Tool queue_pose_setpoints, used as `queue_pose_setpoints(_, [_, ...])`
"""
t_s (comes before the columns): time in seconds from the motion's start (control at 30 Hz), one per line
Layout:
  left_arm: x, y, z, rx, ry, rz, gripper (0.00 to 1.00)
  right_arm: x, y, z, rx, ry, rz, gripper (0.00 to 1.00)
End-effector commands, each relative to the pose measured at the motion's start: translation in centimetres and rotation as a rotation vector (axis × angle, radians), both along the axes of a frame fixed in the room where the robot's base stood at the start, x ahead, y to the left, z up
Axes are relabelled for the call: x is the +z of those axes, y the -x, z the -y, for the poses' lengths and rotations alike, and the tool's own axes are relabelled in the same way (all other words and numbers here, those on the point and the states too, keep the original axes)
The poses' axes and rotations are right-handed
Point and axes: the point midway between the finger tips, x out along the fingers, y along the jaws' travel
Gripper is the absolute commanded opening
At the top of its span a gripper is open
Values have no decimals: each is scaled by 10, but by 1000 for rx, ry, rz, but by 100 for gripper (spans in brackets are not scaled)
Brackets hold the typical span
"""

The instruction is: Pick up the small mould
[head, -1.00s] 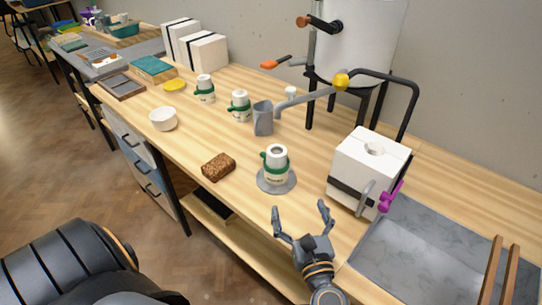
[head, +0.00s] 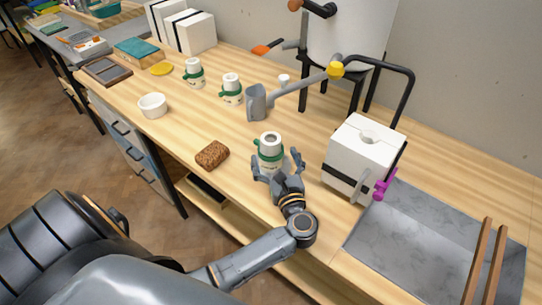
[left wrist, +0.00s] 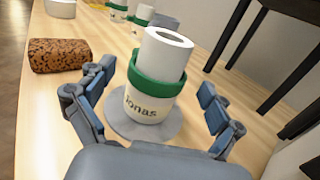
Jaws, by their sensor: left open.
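The small mould (head: 270,146) is a white upright cylinder with a green band and a round hole in its top. It stands on a grey disc on the wooden bench; the disc (left wrist: 122,124) shows under it in the left wrist view. Dark lettering marks the side of the mould (left wrist: 146,103) there. My left gripper (head: 276,161) is open at the near side of the mould, with one finger to each side of it. In the left wrist view gaps show between the fingers and the mould. My right gripper is not in view.
A brown speckled block (head: 212,155) lies left of the mould. A white boxy mould (head: 362,150) with a purple clamp (head: 384,184) stands to the right, beside a grey tray (head: 400,238). A grey jug (head: 256,102) and two similar green-banded cylinders (head: 232,88) stand behind.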

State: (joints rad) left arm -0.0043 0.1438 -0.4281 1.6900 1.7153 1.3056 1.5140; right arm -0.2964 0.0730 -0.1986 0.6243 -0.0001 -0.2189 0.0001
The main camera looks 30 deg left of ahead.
Motion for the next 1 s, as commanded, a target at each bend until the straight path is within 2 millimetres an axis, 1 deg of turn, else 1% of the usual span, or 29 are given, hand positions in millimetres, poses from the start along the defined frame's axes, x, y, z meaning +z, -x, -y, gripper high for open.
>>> queue_pose_setpoints(0.03, [7, -6, -9, 0, -7, 1, 92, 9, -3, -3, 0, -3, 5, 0])
queue_pose_setpoints(0.2, [3, -18, -23, 0, -2, 1, 92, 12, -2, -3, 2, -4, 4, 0])
queue_pose_setpoints(0.47, [1, -20, -25, 0, 0, 0, 92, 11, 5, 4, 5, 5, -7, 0])
queue_pose_setpoints(0.5, [1, -20, -25, 0, 0, 0, 88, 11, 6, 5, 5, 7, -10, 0])
queue_pose_setpoints(0.57, [1, -20, -25, 0, 0, 0, 76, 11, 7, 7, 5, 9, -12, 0])
queue_pose_setpoints(0.6, [1, -20, -25, 0, 0, 0, 68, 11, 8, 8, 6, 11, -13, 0])
queue_pose_setpoints(0.67, [1, -20, -25, 0, 0, 0, 55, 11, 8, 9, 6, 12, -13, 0])
queue_pose_setpoints(0.7, [1, -20, -25, 0, 0, 0, 47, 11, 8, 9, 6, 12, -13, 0])
queue_pose_setpoints(0.87, [3, -20, -25, 0, -2, 3, 15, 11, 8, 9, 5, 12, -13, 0])
queue_pose_setpoints(0.9, [3, -20, -25, 0, -2, 3, 13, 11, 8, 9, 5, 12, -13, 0])
queue_pose_setpoints(1.0, [3, -20, -25, 0, -2, 3, 13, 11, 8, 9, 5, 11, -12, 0])
